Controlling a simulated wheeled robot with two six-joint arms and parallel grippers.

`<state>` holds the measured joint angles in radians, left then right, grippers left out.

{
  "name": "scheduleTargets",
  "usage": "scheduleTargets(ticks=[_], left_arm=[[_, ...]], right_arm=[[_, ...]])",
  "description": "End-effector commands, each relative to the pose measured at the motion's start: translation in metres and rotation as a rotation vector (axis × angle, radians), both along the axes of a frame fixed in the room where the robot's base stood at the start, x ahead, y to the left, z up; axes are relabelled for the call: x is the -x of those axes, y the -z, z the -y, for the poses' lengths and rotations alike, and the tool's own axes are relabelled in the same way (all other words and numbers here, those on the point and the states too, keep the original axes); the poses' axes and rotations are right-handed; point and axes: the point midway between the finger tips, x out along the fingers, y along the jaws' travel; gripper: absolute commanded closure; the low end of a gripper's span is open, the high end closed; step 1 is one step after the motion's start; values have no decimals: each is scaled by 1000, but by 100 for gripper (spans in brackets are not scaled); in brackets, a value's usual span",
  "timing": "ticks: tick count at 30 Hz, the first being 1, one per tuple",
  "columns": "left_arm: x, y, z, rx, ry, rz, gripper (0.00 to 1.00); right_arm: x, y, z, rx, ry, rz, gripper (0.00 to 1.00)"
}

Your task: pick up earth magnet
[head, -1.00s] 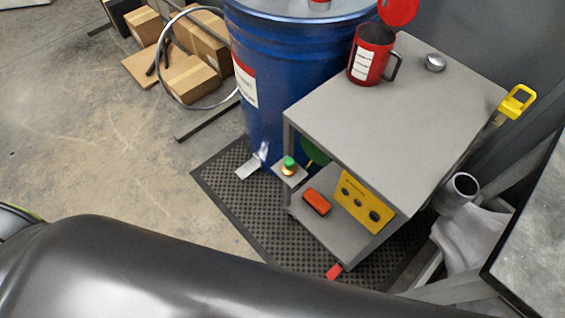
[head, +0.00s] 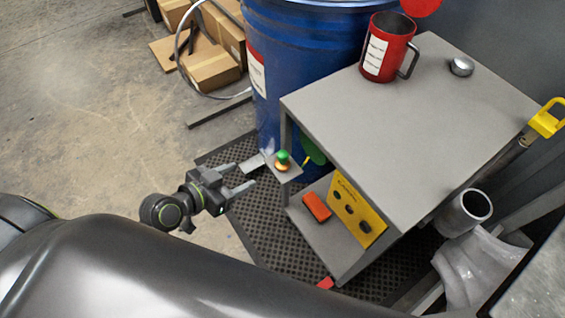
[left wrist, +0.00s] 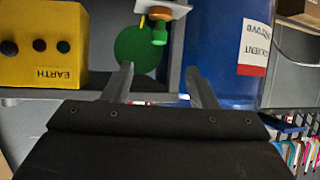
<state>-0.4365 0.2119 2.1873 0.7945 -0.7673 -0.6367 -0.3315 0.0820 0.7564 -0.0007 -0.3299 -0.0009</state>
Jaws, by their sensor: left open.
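No part is plainly marked as the earth magnet, and I cannot tell which one it is. A yellow box (head: 358,210) with black knobs is on the lower shelf of the grey stand; in the left wrist view the yellow box (left wrist: 42,45) reads "EARTH" upside down. A green-topped knob with an orange collar (head: 283,161) sits on a small bracket at the stand's left side. A green disc (head: 313,151) is behind it. My left gripper (head: 252,171) is open and empty, just left of the bracket, its fingers pointing toward it. My right gripper is not in view.
An orange block (head: 316,207) lies on the lower shelf. A red mug (head: 388,48) and a silver dome (head: 462,66) are on the grey stand top (head: 400,120). A blue drum (head: 300,60) stands behind. Floor to the left is open.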

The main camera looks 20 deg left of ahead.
Motion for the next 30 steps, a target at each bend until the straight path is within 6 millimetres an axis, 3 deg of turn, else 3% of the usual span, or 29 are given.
scheduleTargets(ticks=[5,18,30], left_arm=[[-15,2,11,5,11,14,47],[-86,41,45,3,10,12,47],[-110,56,57,2,11,12,47]], right_arm=[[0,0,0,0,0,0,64],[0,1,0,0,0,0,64],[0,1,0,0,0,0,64]])
